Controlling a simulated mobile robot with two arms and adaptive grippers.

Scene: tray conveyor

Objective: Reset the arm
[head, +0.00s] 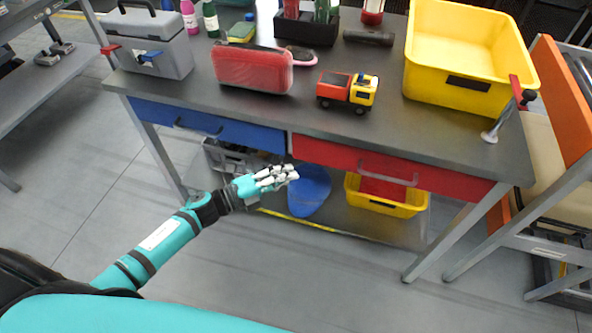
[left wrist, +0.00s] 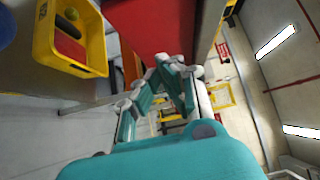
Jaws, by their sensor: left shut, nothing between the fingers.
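My left arm, teal with black bands, reaches in from the left in the head view. Its gripper (head: 284,175) is in front of the workbench, below the tabletop and near the drawer fronts. The fingers are close together with nothing held. In the left wrist view the gripper (left wrist: 167,65) points toward the red drawer (left wrist: 155,28), its fingertips converging. The red drawer (head: 340,160) and blue drawer (head: 215,130) are both shut in the head view. My right gripper is not in view.
On the bench (head: 300,115) stand a grey toolbox (head: 165,55), a red case (head: 250,70), a toy truck (head: 347,91) and a large yellow bin (head: 465,85). A smaller yellow bin (head: 390,207) and a blue round item (head: 310,190) are below. The floor in front is clear.

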